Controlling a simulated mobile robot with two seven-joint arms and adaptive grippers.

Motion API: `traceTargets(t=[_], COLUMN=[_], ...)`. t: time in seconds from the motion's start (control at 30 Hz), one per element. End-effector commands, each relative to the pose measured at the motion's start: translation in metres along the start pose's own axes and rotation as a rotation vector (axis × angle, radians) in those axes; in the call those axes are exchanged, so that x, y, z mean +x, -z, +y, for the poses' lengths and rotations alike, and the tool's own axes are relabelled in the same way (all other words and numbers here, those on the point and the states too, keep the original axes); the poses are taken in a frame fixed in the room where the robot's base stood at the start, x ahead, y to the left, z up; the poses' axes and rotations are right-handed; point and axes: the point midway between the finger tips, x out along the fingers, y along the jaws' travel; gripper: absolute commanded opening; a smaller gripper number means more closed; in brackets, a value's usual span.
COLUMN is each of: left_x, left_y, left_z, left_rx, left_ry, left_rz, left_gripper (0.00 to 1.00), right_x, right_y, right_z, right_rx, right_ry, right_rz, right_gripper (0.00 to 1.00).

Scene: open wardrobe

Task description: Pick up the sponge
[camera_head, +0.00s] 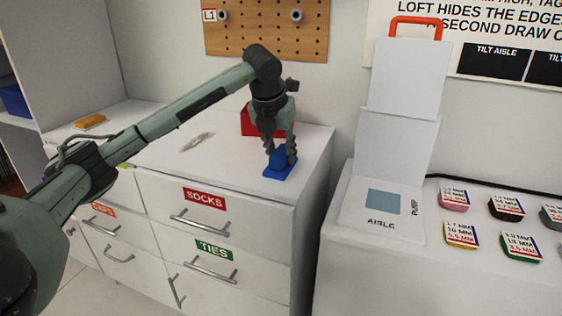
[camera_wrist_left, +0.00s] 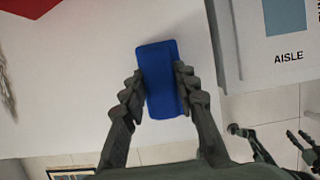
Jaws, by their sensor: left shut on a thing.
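The blue sponge (camera_head: 280,163) is at the right part of the white dresser top, near its front right corner. My left gripper (camera_head: 281,152) points down over it, with its fingers at the sponge. In the left wrist view the blue sponge (camera_wrist_left: 160,80) lies between the two fingers of my left gripper (camera_wrist_left: 160,92), which are shut on its long sides. I cannot tell whether the sponge is resting on the top or slightly lifted.
A red object (camera_head: 249,121) stands behind the gripper on the dresser (camera_head: 215,160). A pale, feather-like item (camera_head: 197,142) and an orange item (camera_head: 90,121) lie to the left. Right, across a gap, a white counter holds a sign panel (camera_head: 384,208) and several coloured labelled pieces.

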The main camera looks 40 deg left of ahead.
Motion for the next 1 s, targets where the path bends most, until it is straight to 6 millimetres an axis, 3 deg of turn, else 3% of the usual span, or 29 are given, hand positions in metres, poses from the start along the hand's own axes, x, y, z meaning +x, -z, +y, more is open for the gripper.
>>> traceTargets(t=[0.07,0.43,0.67,1.0], left_x=[0.0,-0.006,-0.036,-0.072], left_y=[0.0,-0.003,-0.016,-0.048], left_z=[0.0,0.0,-0.001,0.071], left_rx=[0.0,-0.001,0.0,-0.007], left_ry=[0.0,0.001,0.002,-0.001], left_rz=[0.0,-0.002,-0.007,-0.003], left_gripper=[0.0,0.0,0.0,0.0], right_x=[0.0,0.002,0.002,-0.013], right_y=[-0.001,-0.012,-0.012,0.001], right_z=[0.0,-0.001,0.0,0.003], right_rx=[0.0,-0.001,-0.001,0.0], right_ry=[0.0,0.001,-0.001,-0.009], right_rz=[-0.002,-0.02,-0.022,-0.002], right_gripper=[0.4,0.4,0.4,0.4])
